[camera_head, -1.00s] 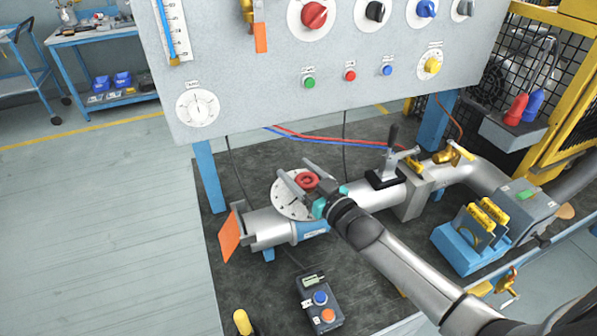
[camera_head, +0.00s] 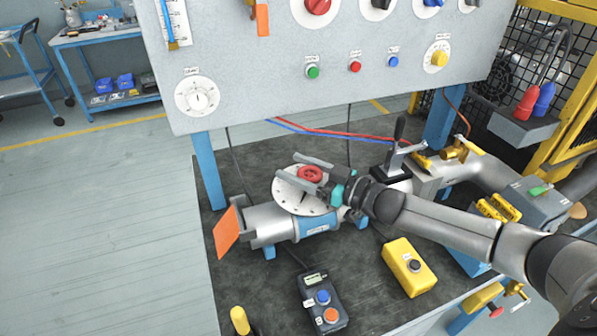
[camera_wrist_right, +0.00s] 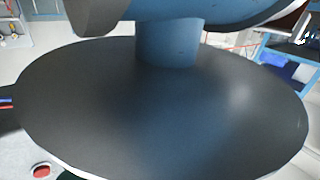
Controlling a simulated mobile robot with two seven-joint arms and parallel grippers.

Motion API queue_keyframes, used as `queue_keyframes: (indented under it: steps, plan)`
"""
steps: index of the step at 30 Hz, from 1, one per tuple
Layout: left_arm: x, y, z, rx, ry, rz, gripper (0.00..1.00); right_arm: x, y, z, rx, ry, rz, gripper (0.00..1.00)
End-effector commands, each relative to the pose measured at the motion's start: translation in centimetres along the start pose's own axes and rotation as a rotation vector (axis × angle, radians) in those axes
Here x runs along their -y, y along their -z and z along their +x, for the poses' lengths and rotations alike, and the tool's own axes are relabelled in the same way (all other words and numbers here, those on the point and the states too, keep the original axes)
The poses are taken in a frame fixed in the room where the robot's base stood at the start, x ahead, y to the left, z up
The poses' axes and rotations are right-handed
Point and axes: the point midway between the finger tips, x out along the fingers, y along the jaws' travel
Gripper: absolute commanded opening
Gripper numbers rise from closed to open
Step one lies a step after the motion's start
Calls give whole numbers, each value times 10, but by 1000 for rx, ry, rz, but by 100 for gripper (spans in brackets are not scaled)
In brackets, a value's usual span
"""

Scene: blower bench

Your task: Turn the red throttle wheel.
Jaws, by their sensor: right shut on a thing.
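The red throttle wheel (camera_head: 311,174) sits over a white dial plate (camera_head: 290,203) on the silver pipe of the bench. My right gripper (camera_head: 297,168) comes in from the right, with one grey finger on the far side of the wheel and one on the near side, shut on it. The fingers hide part of the wheel's rim. In the right wrist view a large dark disc (camera_wrist_right: 160,110) with a bluish post fills most of the picture; I cannot tell what it is. My left gripper is not in view.
A lever (camera_head: 395,140) stands on the pipe behind my wrist. A yellow button box (camera_head: 409,267) and a dark button box (camera_head: 321,301) lie in front of the pipe. The grey instrument panel (camera_head: 260,95) rises behind. An orange flap (camera_head: 227,232) is at the pipe's left end.

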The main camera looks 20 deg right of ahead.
Motion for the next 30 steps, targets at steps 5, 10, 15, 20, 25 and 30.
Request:
queue_keyframes:
  steps: [5, 10, 15, 20, 25, 30]
  plan:
    - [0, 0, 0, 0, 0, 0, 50, 1, 2, 1, -3, 8, 1, 13]
    - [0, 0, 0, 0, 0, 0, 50, 1, 2, 1, -3, 7, 2, 13]
    - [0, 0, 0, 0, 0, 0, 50, 0, 1, 0, -2, 5, 2, 88]
    - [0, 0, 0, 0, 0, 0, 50, 0, 1, 0, 0, 4, 2, 99]
    - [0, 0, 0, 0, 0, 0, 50, 0, 0, 0, 1, 3, 1, 99]
    - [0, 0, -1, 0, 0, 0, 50, 0, -1, -7, 3, 3, 3, 99]
